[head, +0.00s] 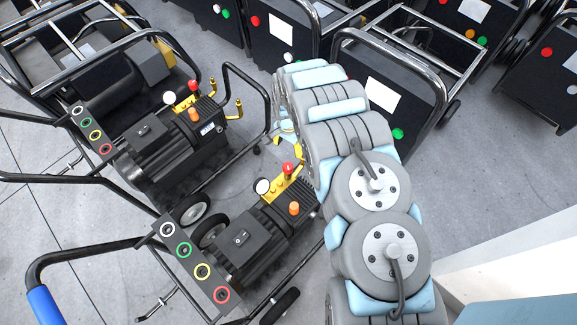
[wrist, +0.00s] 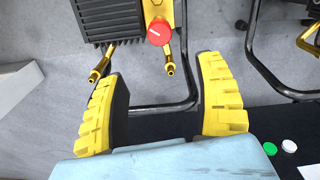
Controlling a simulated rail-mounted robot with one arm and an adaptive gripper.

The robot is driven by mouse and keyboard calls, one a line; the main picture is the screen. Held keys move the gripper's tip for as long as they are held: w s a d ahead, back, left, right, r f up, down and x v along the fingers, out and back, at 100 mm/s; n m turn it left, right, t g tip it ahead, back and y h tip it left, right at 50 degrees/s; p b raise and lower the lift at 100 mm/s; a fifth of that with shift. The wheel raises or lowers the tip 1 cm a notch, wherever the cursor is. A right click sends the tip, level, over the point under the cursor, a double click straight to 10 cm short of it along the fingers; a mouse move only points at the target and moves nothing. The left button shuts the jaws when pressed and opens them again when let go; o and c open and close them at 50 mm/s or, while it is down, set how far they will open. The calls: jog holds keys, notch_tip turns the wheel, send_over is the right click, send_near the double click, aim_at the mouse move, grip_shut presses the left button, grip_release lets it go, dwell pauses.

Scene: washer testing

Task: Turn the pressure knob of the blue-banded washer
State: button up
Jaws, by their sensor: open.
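The blue-banded washer (head: 240,245) stands at the front of the head view, with a blue band (head: 45,305) on its handle at lower left. Its red pressure knob (head: 288,168) sits on the brass pump head, near a white gauge and an orange cap. In the wrist view a red knob (wrist: 160,32) with a white mark shows at the top, above two brass outlets. My gripper (wrist: 165,95) is open and empty, its yellow fingers wide apart, with the knob beyond them and not touched. In the head view my arm partly hides the gripper.
A second similar washer (head: 165,140) stands close behind on the left, with its own red knob (head: 194,85). Dark framed machines (head: 385,100) line the back. A black tube frame (wrist: 190,100) lies between and beyond my fingers. A pale block (head: 510,255) stands at right.

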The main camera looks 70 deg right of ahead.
aim_at(289, 165)
notch_tip(289, 165, down, 14)
jog(key=b, duration=0.5)
jog(key=shift+r+b, duration=0.15)
jog(key=shift+b, duration=0.2)
jog(key=c, duration=1.2)
